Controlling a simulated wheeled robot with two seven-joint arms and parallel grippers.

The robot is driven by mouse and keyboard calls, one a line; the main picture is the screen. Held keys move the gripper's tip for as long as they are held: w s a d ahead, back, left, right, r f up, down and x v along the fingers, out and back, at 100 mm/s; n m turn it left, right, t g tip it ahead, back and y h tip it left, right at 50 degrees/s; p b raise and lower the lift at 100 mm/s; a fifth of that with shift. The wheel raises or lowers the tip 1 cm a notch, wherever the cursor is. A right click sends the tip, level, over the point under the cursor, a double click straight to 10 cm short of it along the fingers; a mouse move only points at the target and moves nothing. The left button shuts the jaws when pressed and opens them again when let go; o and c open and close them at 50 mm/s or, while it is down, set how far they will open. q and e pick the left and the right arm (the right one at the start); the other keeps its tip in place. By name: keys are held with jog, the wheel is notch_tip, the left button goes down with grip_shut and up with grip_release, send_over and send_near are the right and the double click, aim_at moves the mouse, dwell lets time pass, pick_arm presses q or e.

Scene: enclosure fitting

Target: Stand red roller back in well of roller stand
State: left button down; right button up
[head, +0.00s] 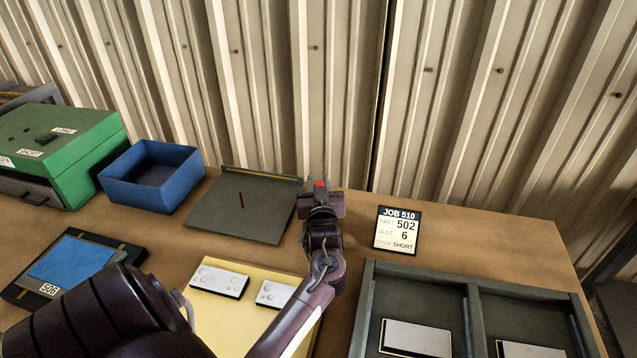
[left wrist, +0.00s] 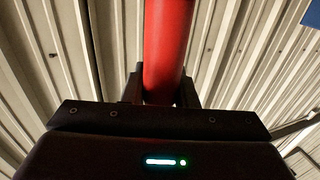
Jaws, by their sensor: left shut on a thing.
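The red roller (left wrist: 167,45) stands out between the fingers of my left gripper (left wrist: 162,90) in the left wrist view, running up out of the top of the picture. In the head view only a small red bit of the roller (head: 320,184) shows at the tip of my left gripper (head: 319,187). The gripper is shut on the roller near the back edge of the table, right of the dark grey plate. I cannot make out the roller stand or its well; my gripper and arm may hide it. My right gripper is out of view.
A dark grey plate (head: 215,210) and a blue open box (head: 140,190) lie left of the gripper, with a green case (head: 70,160) beyond. A job card (head: 397,232) stands to the right. A yellow mat (head: 222,315) and grey tray (head: 367,310) are nearer. A corrugated wall closes the back.

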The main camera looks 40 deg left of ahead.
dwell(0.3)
pick_arm(q)
jog(key=c, duration=1.1)
grip_release()
jog(key=shift+f, duration=0.15)
jog(key=shift+s+d, duration=0.2)
jog(key=shift+s, duration=0.05)
jog(key=b+v, duration=0.2)
jog(key=v, duration=0.5)
jog(key=shift+d, duration=0.1)
